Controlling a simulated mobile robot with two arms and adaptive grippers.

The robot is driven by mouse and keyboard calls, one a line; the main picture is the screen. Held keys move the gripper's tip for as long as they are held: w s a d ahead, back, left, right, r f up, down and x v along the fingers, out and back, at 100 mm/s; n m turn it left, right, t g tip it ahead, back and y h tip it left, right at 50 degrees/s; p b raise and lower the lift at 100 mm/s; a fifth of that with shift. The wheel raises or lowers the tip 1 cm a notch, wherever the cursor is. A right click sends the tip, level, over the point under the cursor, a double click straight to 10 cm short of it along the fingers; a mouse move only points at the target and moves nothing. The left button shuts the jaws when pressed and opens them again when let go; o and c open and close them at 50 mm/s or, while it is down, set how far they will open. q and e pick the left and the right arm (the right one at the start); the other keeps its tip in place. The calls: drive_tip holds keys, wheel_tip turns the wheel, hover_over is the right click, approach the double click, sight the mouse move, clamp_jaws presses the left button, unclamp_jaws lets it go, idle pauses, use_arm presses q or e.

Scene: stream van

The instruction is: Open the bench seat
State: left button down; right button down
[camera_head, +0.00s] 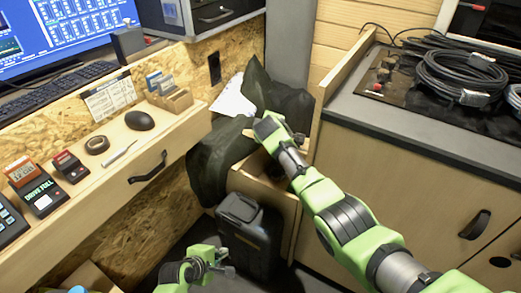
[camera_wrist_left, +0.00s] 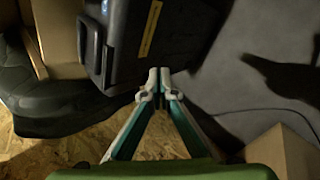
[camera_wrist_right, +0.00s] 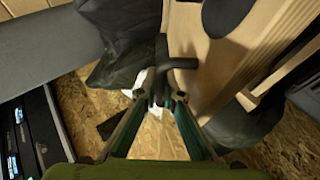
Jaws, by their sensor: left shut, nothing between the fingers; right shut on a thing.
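The bench seat (camera_head: 262,187) is a light wooden box in the corner between the desk and the right cabinet. Dark cloth drapes over its left side, and some of its inside seems to show. My right gripper (camera_head: 266,134) is above it. In the right wrist view my right gripper (camera_wrist_right: 161,98) is shut on a dark bent handle (camera_wrist_right: 178,63) beside a wooden panel (camera_wrist_right: 205,60). My right forearm hides part of the bench. My left gripper (camera_head: 222,264) is shut and empty, low near the floor. In the left wrist view its fingertips (camera_wrist_left: 159,82) are beside a black canister.
The black canister (camera_head: 248,235) stands on the floor before the bench. The desk (camera_head: 100,185) on the left holds a mouse and small boxes. The cabinet (camera_head: 420,165) on the right bears coiled cables (camera_head: 460,75). Little floor is free between them.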

use_arm(q)
drive_tip(key=w+d+r+n+t+h, duration=0.1)
drive_tip(key=w+d+r+n, duration=0.3)
drive_tip(key=r, duration=0.4)
drive_tip(key=w+d+r+n+t+h, duration=0.1)
drive_tip(key=w+r+n+t+h, duration=0.1)
drive_tip(key=w+r+n, duration=0.45)
drive_tip(key=w+d+r+n+t+h, duration=0.1)
drive_tip(key=w+d+r+n, duration=0.25)
drive_tip(key=r, duration=0.55)
drive_tip(key=w+d, duration=0.6)
drive_tip(key=w, duration=0.3)
drive_tip(key=shift+w+m, duration=0.3)
drive_tip(key=shift+m, duration=0.1)
drive_tip(key=shift+f, duration=0.1)
